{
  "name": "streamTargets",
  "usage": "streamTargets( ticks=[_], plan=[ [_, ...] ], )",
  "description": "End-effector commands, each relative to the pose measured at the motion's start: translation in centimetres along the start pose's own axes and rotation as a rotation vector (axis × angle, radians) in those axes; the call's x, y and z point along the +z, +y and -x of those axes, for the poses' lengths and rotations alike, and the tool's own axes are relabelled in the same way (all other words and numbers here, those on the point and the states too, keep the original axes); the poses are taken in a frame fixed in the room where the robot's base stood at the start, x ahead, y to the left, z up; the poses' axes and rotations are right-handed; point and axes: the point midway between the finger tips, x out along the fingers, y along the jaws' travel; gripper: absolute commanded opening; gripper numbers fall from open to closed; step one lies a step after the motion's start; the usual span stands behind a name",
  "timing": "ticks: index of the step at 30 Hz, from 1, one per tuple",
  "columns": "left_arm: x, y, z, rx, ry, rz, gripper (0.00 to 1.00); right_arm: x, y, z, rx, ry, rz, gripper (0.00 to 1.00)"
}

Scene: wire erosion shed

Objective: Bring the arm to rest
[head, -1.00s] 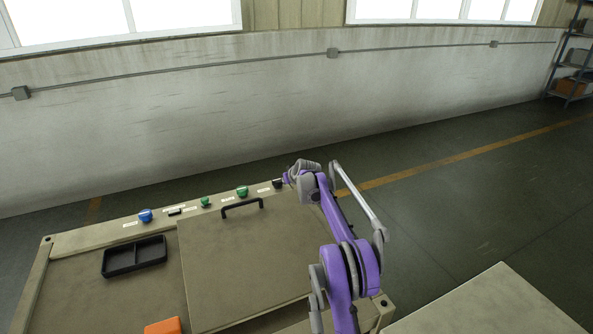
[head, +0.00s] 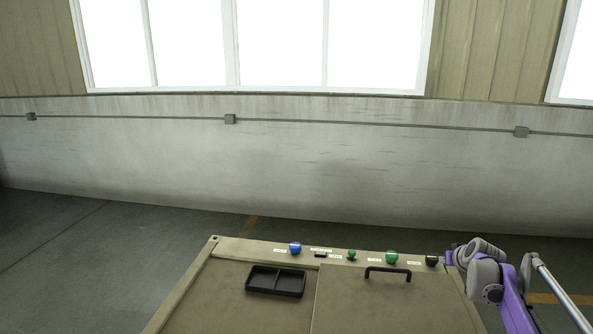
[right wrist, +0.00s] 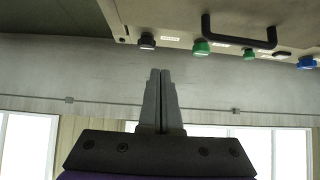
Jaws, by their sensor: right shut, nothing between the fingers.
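My right arm comes in at the right edge of the head view, purple and grey. Its gripper (head: 451,258) is beside the black knob (head: 432,260) at the right end of the control row. In the right wrist view the two grey fingers (right wrist: 160,74) are together, with nothing between them. The black knob (right wrist: 147,42) shows just past the fingertips, apart from them in the picture. My left gripper is not in view.
The machine top (head: 230,285) carries a black two-part tray (head: 276,281), a lid with a black handle (head: 388,270), a blue knob (head: 295,248) and green buttons (head: 391,257). A pale wall (head: 300,170) stands behind. Open floor (head: 80,240) lies to the left.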

Motion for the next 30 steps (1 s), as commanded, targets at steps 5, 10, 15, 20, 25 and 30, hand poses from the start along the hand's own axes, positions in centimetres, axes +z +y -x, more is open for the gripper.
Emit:
streamTargets(
  ticks=[5,10,15,20,25,30],
  plan=[
    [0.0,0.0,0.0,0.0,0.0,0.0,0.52,3.2,-8.3,6.3,-0.057,-0.072,0.03,0.0],
    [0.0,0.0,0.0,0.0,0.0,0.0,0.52,8.6,-14.6,12.6,-0.097,-0.146,0.058,0.0],
    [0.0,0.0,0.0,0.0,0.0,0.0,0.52,15.8,-19.1,18.8,-0.124,-0.217,0.088,0.0],
    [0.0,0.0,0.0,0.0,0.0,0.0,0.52,23.8,-21.6,23.8,-0.137,-0.28,0.118,0.0],
    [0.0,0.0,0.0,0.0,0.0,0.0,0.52,32.0,-22.6,27.4,-0.138,-0.334,0.15,0.0],
    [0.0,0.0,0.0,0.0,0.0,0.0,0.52,37.3,-22.6,29.1,-0.134,-0.364,0.166,0.0]
  ],
)
